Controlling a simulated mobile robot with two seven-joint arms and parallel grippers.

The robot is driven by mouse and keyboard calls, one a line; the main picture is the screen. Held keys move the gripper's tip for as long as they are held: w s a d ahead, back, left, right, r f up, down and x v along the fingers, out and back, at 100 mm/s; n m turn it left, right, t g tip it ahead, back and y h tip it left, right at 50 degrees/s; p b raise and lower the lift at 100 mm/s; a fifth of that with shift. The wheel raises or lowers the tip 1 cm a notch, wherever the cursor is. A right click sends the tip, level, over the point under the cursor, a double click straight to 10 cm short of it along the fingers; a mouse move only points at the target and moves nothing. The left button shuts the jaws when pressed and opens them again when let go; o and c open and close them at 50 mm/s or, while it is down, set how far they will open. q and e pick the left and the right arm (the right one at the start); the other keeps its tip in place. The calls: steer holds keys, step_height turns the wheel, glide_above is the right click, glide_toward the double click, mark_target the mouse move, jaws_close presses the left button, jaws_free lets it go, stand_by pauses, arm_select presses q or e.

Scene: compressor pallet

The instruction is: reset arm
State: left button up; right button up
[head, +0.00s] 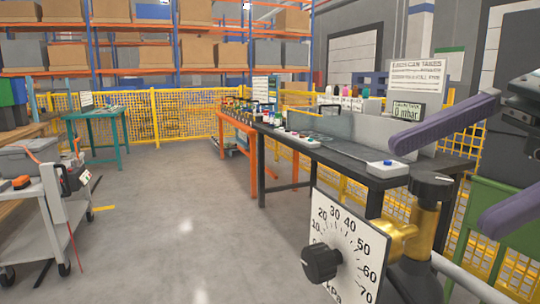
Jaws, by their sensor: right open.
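My right gripper (440,185) comes in from the right edge. Its two long purple fingers are spread wide apart, with nothing between them. Below and between the fingers stands a brass valve fitting (426,225) with a black cap; whether the fingers are near it in depth I cannot tell. A white dial plate (349,240) marked in kPa, with a black knob (321,264), stands at the bottom, left of the fitting. My left gripper is not in view.
A long dark workbench (340,159) runs behind the dial, with a small white box with a blue button (387,168) and a display reading 0 mbar (408,111). A grey cart (35,205) stands at the left. Open floor (180,225) lies between them.

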steer(key=s+a+f+n+t+h+p, duration=0.25)
steer(key=s+f+n+h+p, duration=0.55)
steer(key=f, duration=0.4)
steer(key=s+d+r+n+t+h+p, duration=0.3)
steer(key=s+d+r+n+h+p, duration=0.2)
steer(key=s+d+n+p, duration=0.25)
step_height(320, 180, up, 38)
steer(key=p, duration=3.7)
steer(key=shift+s+a+f, duration=0.15)
steer(key=shift+s+f, duration=0.05)
steer(key=shift+s, duration=0.05)
steer(key=shift+g, duration=0.25)
